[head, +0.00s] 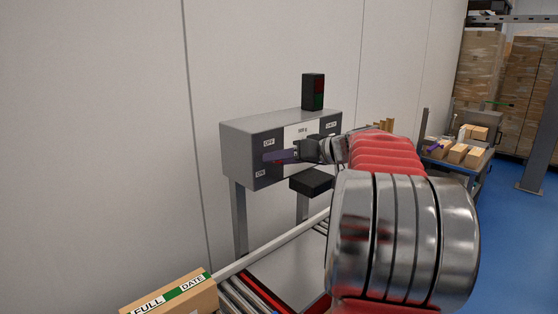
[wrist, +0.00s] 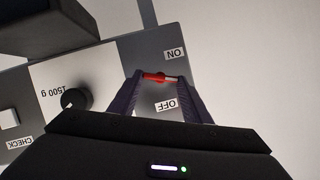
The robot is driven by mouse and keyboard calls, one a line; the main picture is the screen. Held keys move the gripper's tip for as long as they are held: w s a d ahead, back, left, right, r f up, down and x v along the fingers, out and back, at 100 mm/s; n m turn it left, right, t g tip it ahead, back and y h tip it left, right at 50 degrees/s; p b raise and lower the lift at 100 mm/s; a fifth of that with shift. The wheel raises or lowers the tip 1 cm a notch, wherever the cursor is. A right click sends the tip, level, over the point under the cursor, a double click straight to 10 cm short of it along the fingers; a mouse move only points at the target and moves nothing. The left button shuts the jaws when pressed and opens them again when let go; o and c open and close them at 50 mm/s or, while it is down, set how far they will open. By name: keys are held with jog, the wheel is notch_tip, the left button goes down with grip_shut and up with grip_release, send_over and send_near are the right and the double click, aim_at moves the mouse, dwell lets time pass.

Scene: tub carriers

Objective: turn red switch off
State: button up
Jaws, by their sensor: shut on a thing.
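The red switch (wrist: 154,77) is a small lever with a red tip on a grey control box (head: 240,140). In the wrist view, turned upside down, it sits between the ON label (wrist: 175,54) and the OFF label (wrist: 166,105). I cannot tell clearly which way it is set. My gripper (wrist: 157,77) is shut on it, with one dark purple finger on each side. In the head view my gripper (head: 282,156) is at the left part of the box front, between OFF above and ON below, and its fingers hide the switch.
A black knob (wrist: 75,99) sits by the "1500 g" label. A dark lamp box (head: 313,92) stands on top. A black platform (head: 311,182) juts out below. A carton (head: 170,297) marked FULL and DATE is by the rollers (head: 245,299). A cart (head: 460,165) with boxes stands right.

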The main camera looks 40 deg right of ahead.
jog(key=shift+d+f+m+t+y, duration=0.25)
jog(key=shift+m+t+y, duration=0.4)
jog(key=shift+m, duration=1.1)
jog(key=shift+d+f+m+t+y, duration=0.1)
jog(key=shift+f+m+t+y, duration=0.2)
jog(key=shift+m+y, duration=1.1)
jog(key=shift+d+f+m+t+y, duration=0.2)
jog(key=shift+m+t+y, duration=0.2)
jog(key=shift+m, duration=1.75)
jog(key=o, duration=1)
jog(key=shift+o, duration=0.2)
jog(key=v, duration=1.3)
jog(key=shift+s, duration=0.4)
jog(key=shift+d+f, duration=0.1)
